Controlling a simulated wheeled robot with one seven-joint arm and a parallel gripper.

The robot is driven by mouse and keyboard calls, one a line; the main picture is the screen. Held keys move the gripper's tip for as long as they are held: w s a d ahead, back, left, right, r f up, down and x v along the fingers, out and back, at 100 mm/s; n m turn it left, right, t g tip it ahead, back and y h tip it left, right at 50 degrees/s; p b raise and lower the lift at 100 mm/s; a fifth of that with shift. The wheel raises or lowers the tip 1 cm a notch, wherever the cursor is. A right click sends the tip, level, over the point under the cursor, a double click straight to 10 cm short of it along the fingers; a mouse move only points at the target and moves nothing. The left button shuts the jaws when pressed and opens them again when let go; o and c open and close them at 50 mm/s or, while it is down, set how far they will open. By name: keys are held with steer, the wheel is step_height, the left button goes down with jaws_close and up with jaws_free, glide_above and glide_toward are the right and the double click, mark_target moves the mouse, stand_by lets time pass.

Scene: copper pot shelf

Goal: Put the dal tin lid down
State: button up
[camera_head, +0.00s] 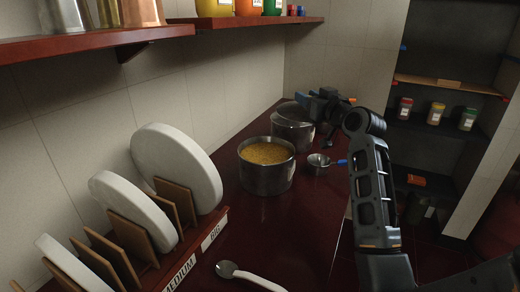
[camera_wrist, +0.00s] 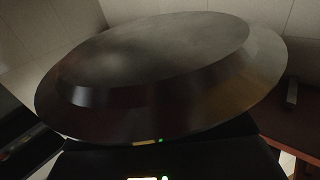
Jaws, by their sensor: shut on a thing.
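A round steel lid (camera_wrist: 165,65) fills most of the wrist view, close to the camera, tilted. My gripper (camera_head: 309,99) is shut on it. In the head view the lid (camera_head: 290,112) shows over the farther steel tin (camera_head: 292,136) at the back of the counter. I cannot tell whether the lid touches that tin. An uncovered steel tin (camera_head: 266,178) full of yellow dal stands in front of it. My fingertips are mostly hidden by the lid in the wrist view.
A small ladle with a blue handle (camera_head: 320,160) lies right of the dal tin. A white-handled spoon (camera_head: 245,276) lies nearer. White discs stand in a labelled rack (camera_head: 215,228) at left. The dark red counter (camera_head: 300,215) is clear between. A shelf (camera_head: 100,40) with jars overhangs the left.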

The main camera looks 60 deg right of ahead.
steer(key=w+a+f+p, duration=0.3)
steer(key=w+a+f, duration=0.5)
steer(key=f, duration=0.2)
steer(key=shift+w+f, duration=0.2)
steer(key=shift+f, duration=0.1)
steer(key=shift+f, duration=0.2)
steer(key=o, duration=1.1)
steer(key=shift+c, duration=0.2)
